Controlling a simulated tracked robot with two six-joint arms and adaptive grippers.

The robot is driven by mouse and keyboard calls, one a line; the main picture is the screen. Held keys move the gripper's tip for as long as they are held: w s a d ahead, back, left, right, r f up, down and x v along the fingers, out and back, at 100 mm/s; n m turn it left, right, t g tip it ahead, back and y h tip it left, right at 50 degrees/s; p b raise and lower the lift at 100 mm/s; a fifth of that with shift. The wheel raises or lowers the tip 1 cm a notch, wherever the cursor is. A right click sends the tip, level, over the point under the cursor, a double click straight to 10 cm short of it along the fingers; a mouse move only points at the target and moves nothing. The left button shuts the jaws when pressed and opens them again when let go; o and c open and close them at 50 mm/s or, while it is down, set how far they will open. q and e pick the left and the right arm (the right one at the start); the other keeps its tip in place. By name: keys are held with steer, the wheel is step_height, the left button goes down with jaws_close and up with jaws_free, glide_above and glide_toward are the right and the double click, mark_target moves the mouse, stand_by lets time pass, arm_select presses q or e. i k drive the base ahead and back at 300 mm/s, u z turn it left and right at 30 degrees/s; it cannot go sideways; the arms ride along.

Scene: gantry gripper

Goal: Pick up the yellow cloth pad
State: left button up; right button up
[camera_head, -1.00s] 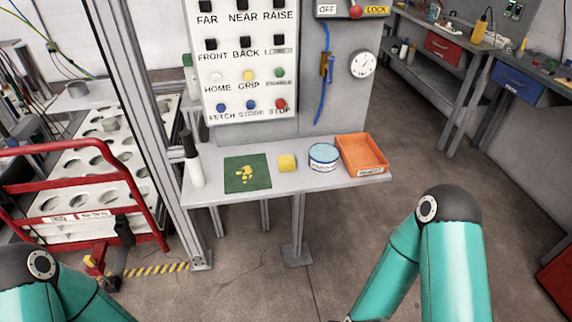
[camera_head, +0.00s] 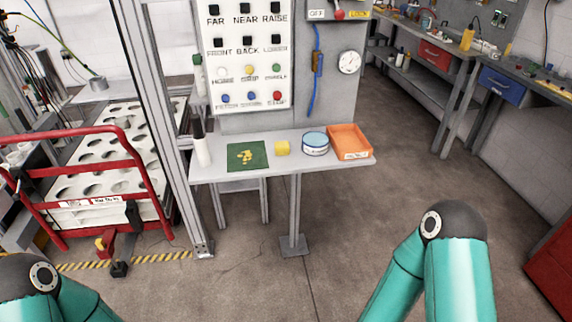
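The yellow cloth pad (camera_head: 282,148) is a small yellow block-like piece on the grey shelf (camera_head: 215,174) below the button panel. It sits between a green mat (camera_head: 236,163) with yellow marks on its left and a round blue-topped tin (camera_head: 316,142) on its right. Nothing touches it that I can see. My two teal arms show only in part at the bottom left and bottom right, well short of the shelf. Neither gripper is in the picture.
A red-railed rack (camera_head: 72,140) is at the left. A workbench (camera_head: 446,62) stands back right. Bare floor lies before the shelf.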

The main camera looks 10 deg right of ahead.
mark_target(281, 148)
steer(key=k, duration=0.75)
steer(key=u, duration=0.45)
steer(key=i, duration=2.3)
steer(key=z, duration=0.65)
